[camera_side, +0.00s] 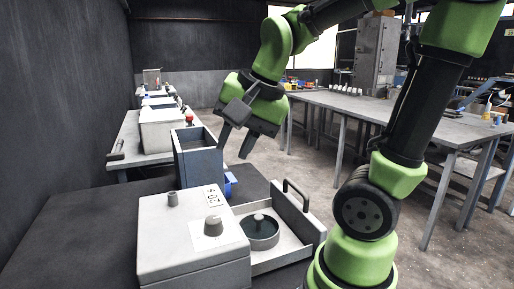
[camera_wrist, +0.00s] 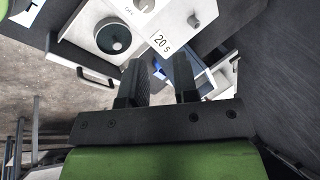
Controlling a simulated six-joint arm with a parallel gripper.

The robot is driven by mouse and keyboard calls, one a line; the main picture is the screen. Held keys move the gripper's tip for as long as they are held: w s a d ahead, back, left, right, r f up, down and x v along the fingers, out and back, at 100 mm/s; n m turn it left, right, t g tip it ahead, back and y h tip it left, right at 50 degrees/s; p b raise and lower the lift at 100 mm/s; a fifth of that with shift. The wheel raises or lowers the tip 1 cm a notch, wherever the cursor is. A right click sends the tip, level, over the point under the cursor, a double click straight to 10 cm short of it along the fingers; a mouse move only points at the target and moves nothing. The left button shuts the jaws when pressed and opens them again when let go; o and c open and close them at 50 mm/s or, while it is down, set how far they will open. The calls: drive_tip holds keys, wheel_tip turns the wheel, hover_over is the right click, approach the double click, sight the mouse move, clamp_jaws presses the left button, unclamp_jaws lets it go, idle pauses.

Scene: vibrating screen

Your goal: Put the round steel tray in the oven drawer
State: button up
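The round steel tray (camera_side: 260,232), a shallow grey dish with a central post, sits inside the pulled-out oven drawer (camera_side: 295,215). The drawer has a dark bar handle (camera_side: 297,192) at its front. The drawer belongs to the light grey oven (camera_side: 165,235) marked "20 S". In the wrist view the tray (camera_wrist: 114,39) lies in the drawer at upper left, clear of my fingers. My gripper (camera_side: 234,150) is open and empty, raised beside a blue-grey box and above the drawer's height. It also shows in the wrist view (camera_wrist: 160,75).
The open-topped blue-grey box (camera_side: 198,165) stands behind the oven, close to my fingers. A small blue part (camera_side: 230,180) is beside it. Other machines (camera_side: 160,128) line the back left. A long grey table (camera_side: 350,105) stands at right, across open floor.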

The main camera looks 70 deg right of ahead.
drive_tip(key=s+a+r+n+t+y, duration=0.1)
drive_tip(key=s+a+n+t+y, duration=0.1)
drive_tip(key=s+a+n, duration=0.3)
drive_tip(key=s+n, duration=0.1)
drive_tip(key=n, duration=0.3)
drive_tip(key=shift+a+r+n, duration=0.25)
drive_tip(key=shift+a+n, duration=0.15)
